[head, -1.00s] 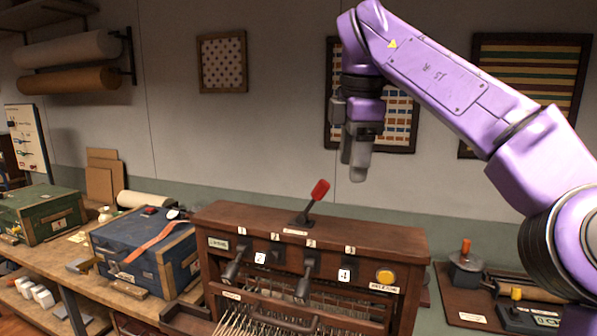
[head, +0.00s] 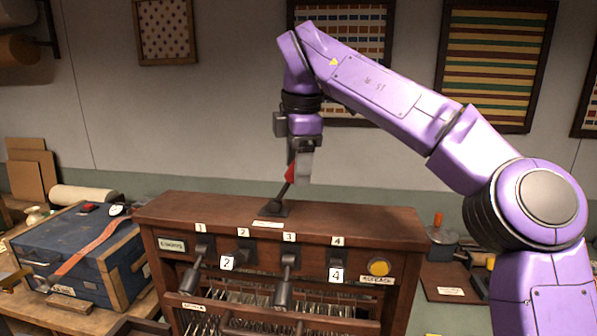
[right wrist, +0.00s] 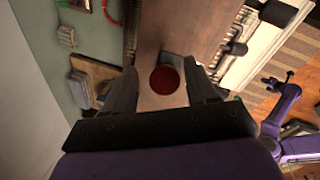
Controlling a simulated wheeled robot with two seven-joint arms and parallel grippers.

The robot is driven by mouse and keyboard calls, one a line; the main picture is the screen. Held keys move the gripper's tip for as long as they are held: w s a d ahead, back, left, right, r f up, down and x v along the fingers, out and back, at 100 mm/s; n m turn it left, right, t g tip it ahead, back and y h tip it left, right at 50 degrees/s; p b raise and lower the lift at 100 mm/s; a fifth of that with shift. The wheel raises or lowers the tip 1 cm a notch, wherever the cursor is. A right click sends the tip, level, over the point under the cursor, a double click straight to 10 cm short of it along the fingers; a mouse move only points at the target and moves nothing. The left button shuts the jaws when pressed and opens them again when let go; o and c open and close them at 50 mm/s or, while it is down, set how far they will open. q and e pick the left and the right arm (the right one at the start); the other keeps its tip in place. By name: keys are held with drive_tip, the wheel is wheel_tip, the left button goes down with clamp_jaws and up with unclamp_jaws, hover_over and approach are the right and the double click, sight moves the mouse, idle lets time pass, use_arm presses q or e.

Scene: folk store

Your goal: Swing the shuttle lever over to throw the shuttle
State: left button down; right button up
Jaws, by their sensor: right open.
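The shuttle lever (head: 281,193) stands on top of the wooden loom box (head: 330,217) and leans to the right, with a red handle (head: 290,173) at its upper end. My right gripper (head: 302,168) points down at the red handle and partly covers it in the head view. In the right wrist view the round red handle end (right wrist: 165,80) sits between the two spread fingers of my right gripper (right wrist: 164,88). The gripper is open, with a finger on each side of the handle. I cannot tell if either finger touches it. My left gripper is not in the head view.
The loom front carries numbered levers (head: 287,275) and a yellow button (head: 379,267). A blue case (head: 75,255) with an orange strap stands on the bench to the left. A board with a spool device (head: 445,270) lies to the right. Framed textiles hang behind.

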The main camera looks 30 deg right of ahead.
drive_tip(key=shift+w+f, duration=0.15)
drive_tip(key=shift+f, duration=0.15)
drive_tip(key=shift+s+r, duration=0.15)
drive_tip(key=shift+s, duration=0.4)
drive_tip(key=shift+c, duration=0.6)
clamp_jaws()
